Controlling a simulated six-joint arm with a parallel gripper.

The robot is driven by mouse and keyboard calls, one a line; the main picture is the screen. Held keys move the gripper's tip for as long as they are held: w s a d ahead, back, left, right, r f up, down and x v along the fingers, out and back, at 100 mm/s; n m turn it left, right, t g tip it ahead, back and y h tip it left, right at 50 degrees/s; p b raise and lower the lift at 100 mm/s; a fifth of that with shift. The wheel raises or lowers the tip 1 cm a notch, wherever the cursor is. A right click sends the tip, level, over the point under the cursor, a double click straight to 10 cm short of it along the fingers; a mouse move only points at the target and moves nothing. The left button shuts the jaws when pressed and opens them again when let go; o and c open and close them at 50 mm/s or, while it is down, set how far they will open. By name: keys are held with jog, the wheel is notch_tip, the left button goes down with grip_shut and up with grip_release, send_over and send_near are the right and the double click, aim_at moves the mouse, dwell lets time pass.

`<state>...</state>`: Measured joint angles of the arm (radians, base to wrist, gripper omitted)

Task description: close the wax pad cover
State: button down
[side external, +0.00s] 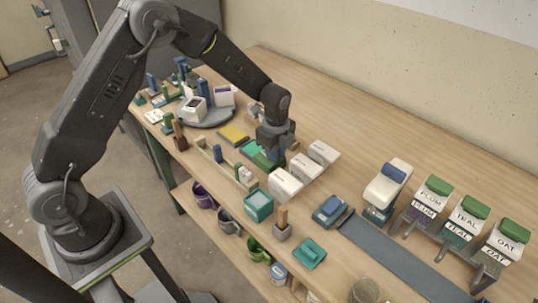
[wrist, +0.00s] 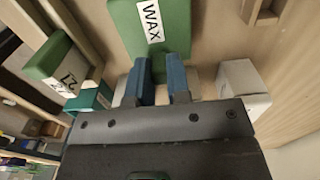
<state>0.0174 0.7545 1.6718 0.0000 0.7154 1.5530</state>
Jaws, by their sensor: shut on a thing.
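The green wax pad cover (wrist: 150,22), with a white WAX label, fills the top middle of the wrist view. In the side external view, green parts (side external: 264,160) show under my gripper, partly hidden by it. My gripper (wrist: 162,82) has its two blue fingers at the near edge of the cover, a small gap between them. It is shut on the cover, though the gripped part is mostly hidden. In the side external view my gripper (side external: 272,155) points down at the pad row. I cannot tell how far the cover is tilted.
White boxes (side external: 285,185) stand just right of my gripper. A teal pad (side external: 249,148) and a yellow pad (side external: 233,134) lie to its left. Bottles labelled PLUM, TEAL and OAT (side external: 466,218) stand at the right. The table (side external: 345,140) behind the boxes is clear.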

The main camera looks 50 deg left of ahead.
jog(key=shift+a, duration=3.45)
jog(key=c, duration=1.2)
grip_release()
jog(key=shift+o, duration=0.2)
jog(key=shift+r, duration=0.1)
notch_tip(320, 180, up, 7)
